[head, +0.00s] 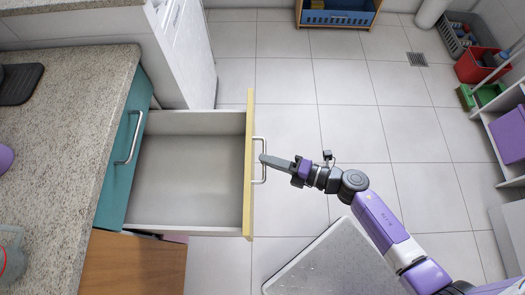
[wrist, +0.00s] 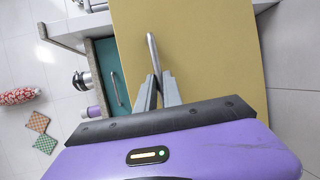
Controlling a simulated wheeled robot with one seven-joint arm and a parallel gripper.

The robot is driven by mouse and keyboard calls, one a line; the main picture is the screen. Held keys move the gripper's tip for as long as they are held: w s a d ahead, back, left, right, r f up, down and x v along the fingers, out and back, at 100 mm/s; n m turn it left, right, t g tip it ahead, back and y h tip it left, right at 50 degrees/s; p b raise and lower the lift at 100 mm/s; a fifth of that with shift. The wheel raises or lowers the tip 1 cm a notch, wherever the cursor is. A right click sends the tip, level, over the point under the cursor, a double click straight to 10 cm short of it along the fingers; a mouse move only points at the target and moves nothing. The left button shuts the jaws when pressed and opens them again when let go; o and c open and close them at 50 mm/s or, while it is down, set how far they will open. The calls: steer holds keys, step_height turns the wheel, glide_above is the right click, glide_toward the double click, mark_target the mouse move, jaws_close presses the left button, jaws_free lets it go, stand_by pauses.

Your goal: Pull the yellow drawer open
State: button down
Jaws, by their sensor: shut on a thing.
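The yellow drawer (head: 249,200) stands pulled far out from the counter, and its grey inside is empty. Its yellow front (wrist: 210,50) fills much of the wrist view. A silver bar handle (head: 264,174) is on that front, and it also shows in the wrist view (wrist: 152,48). My gripper (head: 266,158) reaches in from the right and is shut on the handle; its grey fingers (wrist: 159,88) close around the bar in the wrist view. The fingers hide the middle part of the handle.
A teal drawer (head: 120,160) with a silver handle is shut beside the open one. The speckled countertop (head: 70,130) is at left. Tiled floor (head: 345,120) lies clear beyond my gripper. A red bin (head: 478,66) and a shelf (head: 508,140) stand at right.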

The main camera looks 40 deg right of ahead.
steer(key=c, duration=1.5)
jaws_free()
steer(key=v, duration=0.7)
steer(key=shift+s+d, duration=0.15)
steer(key=shift+s, duration=0.25)
